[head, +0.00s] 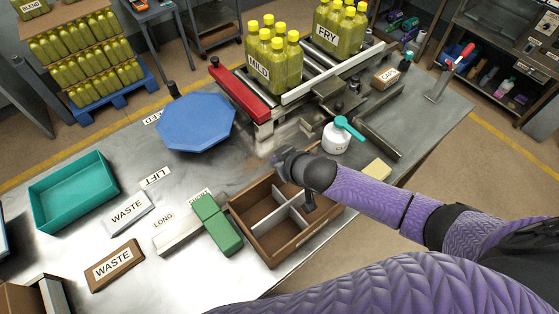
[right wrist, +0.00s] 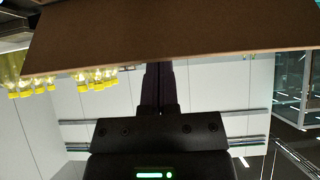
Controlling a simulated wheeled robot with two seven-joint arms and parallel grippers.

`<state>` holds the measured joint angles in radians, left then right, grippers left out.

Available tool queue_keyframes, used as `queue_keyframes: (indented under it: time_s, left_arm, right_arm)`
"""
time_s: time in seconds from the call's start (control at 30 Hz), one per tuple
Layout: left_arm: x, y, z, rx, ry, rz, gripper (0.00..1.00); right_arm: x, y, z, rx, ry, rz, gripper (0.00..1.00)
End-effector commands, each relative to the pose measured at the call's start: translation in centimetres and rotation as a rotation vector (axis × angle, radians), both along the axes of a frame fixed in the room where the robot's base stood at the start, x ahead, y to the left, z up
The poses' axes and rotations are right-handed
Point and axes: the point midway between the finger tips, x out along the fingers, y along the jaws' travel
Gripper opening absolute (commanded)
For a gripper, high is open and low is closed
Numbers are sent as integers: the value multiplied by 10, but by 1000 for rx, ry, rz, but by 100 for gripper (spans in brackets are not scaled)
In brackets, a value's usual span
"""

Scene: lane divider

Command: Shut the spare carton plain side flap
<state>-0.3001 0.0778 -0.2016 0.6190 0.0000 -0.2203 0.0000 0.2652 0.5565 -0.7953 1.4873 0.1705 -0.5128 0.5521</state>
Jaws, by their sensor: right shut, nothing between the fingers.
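An open brown carton (head: 262,238) with a grey cross-shaped divider (head: 280,214) stands near the table's front edge in the head view. A second brown carton (head: 18,298) is cut off at the lower left corner; I cannot tell which one is the spare. In the right wrist view, a plain brown panel (right wrist: 170,35) spans the top, close by the shut fingers; contact is unclear. My left gripper is out of view.
A green block (head: 218,226) and a LONG block (head: 178,232) lie just left of the carton. A teal tray (head: 72,208) stands at left.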

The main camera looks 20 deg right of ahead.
Motion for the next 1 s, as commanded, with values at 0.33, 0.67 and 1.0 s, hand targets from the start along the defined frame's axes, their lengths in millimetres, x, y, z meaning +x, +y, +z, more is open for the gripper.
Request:
queue_keyframes:
  time_s: [0.33, 0.67, 1.0]
  left_arm:
    - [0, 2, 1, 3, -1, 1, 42]
    - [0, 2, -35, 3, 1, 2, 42]
    - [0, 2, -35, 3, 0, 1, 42]
  right_arm:
    - [-6, -2, -3, 0, -1, 0, 0]
    - [-15, -3, -16, 83, -203, -2, 0]
    - [-16, -6, -8, 93, -256, 0, 0]
